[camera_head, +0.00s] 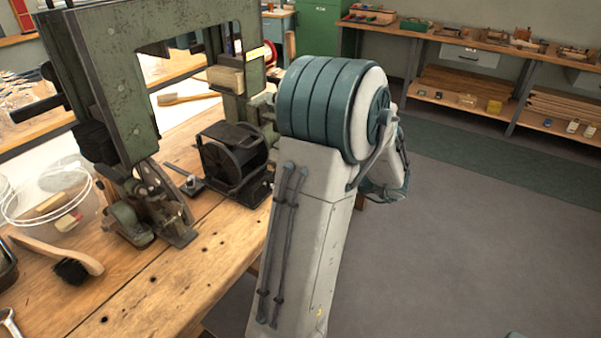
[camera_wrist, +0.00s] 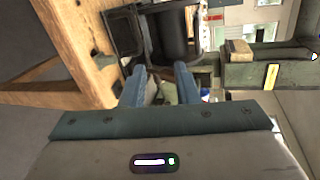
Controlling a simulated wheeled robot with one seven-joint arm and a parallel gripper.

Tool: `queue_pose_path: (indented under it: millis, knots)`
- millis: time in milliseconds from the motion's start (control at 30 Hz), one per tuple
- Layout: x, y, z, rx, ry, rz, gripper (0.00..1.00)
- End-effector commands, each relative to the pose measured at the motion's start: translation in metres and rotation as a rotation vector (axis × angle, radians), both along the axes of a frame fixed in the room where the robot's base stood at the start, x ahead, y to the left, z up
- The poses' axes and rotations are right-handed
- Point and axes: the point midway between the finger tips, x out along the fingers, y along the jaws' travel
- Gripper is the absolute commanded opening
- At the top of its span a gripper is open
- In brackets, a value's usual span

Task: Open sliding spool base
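The spool unit, a black drum in a dark boxy base (camera_head: 235,160), sits on the wooden bench beside the green machine frame in the head view. My arm stands just right of it and hides my gripper there. In the wrist view the dark base (camera_wrist: 122,32) and its rounded drum (camera_wrist: 165,38) are at top centre, beyond my fingertips. My gripper (camera_wrist: 160,78) shows two blue fingers spread apart, with no held object visible between them. I cannot tell whether a fingertip touches the base.
The green machine frame (camera_head: 125,75) rises at the left of the bench (camera_head: 165,285). A wooden brush (camera_head: 60,258), a clear bowl (camera_head: 45,205) and a small metal tool (camera_head: 186,180) lie nearby. Open floor (camera_head: 470,230) is on the right.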

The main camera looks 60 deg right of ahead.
Motion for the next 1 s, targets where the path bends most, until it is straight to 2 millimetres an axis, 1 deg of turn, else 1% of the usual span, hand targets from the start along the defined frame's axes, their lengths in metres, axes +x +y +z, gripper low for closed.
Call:
queue_pose_path:
  millis: [200,433,1000]
  knots:
    - [-0.016,-0.001,0.003,-0.001,-0.001,-0.003,0.28]
    - [-0.029,-0.002,0.006,0.000,0.000,-0.001,0.28]
    - [-0.030,-0.002,0.005,-0.001,0.001,-0.001,0.28]
